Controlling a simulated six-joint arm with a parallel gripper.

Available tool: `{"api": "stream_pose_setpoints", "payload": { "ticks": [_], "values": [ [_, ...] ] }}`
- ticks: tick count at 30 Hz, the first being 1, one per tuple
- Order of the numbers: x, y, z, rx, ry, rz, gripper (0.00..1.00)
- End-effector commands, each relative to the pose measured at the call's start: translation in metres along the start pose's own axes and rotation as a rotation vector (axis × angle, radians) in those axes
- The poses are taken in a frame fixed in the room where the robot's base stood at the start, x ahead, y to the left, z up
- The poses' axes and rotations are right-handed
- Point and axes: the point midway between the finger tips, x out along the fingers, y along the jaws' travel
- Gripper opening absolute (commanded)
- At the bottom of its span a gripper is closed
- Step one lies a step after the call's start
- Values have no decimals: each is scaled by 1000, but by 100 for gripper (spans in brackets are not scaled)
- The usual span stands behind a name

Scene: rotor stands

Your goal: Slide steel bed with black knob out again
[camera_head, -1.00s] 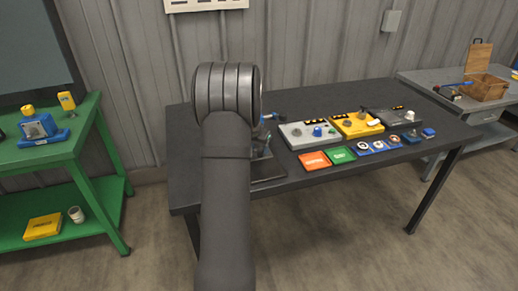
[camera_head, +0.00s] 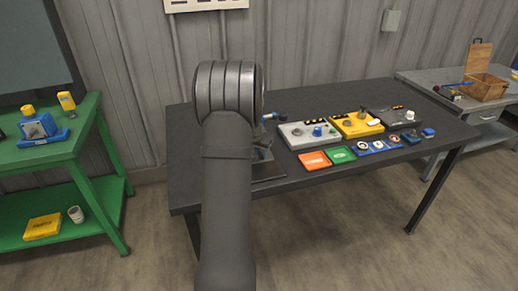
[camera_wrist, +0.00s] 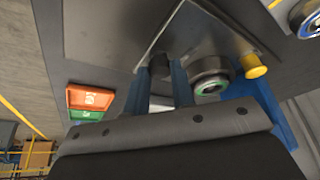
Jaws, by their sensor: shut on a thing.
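In the wrist view my gripper (camera_wrist: 160,70) is shut on a black knob (camera_wrist: 158,62), with one blue finger on each side of it. The knob sits at the edge of a flat grey steel bed (camera_wrist: 105,28), which fills the upper left of that view. In the head view my arm hides the gripper and the knob. Only a thin edge of a plate (camera_head: 270,179) and part of a dark stand (camera_head: 263,154) show right of the arm, on the dark table.
A round part with a green ring (camera_wrist: 210,82) and a yellow knob (camera_wrist: 254,66) are close right of the fingers. Orange (camera_head: 314,160) and green (camera_head: 341,154) trays and a grey rotor stand (camera_head: 305,134) lie to the right on the table (camera_head: 400,170).

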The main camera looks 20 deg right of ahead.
Motion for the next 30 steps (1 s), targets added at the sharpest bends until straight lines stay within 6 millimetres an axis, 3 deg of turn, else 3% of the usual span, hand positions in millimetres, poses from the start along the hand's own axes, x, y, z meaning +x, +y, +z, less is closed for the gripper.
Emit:
{"api": "stream_pose_setpoints", "payload": {
  "ticks": [12,25,26,28,30],
  "values": [
    [-23,59,54,2,-1,2,0],
    [-25,67,62,0,-7,5,0],
    [-25,67,63,0,-7,6,28],
    [-25,67,62,0,-7,5,42],
    [-25,66,62,0,-6,5,45]
  ]
}}
